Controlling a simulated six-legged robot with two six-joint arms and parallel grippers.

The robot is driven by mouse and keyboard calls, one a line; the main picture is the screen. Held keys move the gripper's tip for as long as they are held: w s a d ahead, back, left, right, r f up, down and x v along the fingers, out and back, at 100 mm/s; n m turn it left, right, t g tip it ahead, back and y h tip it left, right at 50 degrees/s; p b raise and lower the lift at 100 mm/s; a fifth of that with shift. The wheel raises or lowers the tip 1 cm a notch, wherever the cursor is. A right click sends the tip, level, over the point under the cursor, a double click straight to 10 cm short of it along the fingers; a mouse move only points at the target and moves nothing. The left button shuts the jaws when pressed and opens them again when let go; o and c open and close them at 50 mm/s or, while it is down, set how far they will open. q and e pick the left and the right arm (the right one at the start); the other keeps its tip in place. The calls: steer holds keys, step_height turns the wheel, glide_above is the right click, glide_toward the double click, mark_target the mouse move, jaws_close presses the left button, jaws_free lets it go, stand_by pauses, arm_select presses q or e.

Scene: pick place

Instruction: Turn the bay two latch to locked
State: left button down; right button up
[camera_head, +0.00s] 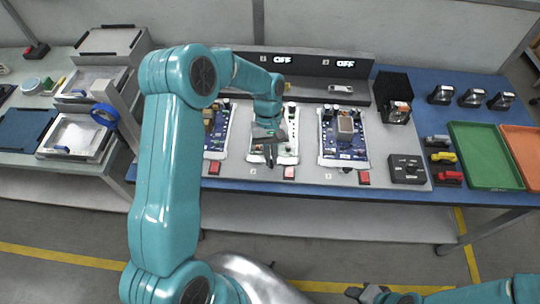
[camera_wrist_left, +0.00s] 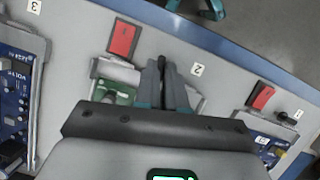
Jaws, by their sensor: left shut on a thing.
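The bay two board (camera_head: 287,141) lies in the middle light holder on the bench, with a red block (camera_head: 289,173) at its front edge. My left gripper (camera_head: 270,162) points down at the front of this board. In the left wrist view its narrow dark fingers (camera_wrist_left: 165,68) are together beside the red block (camera_wrist_left: 123,40) and the "2" label (camera_wrist_left: 197,70). They are shut on the bay two latch, which they mostly hide; its angle cannot be told. My right gripper (camera_head: 372,293) is low at the bottom, away from the bench; its jaw state is unclear.
Similar boards sit in bay one (camera_head: 215,130) and bay three (camera_head: 345,138). Two "OFF" displays show on the dark rear panel (camera_head: 310,65). A dark control box (camera_head: 406,168), a green tray (camera_head: 485,152) and an orange tray (camera_head: 524,150) stand to the right.

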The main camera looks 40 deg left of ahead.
arm_select(q)
steer(key=shift+d+m+g+y, duration=0.15)
steer(key=shift+m+g+y, duration=0.2)
steer(key=shift+m, duration=0.75)
steer(key=c, duration=1.2)
jaws_free()
steer(key=v, duration=1.6)
steer(key=shift+s+d+r, duration=0.1)
steer(key=shift+r, duration=0.15)
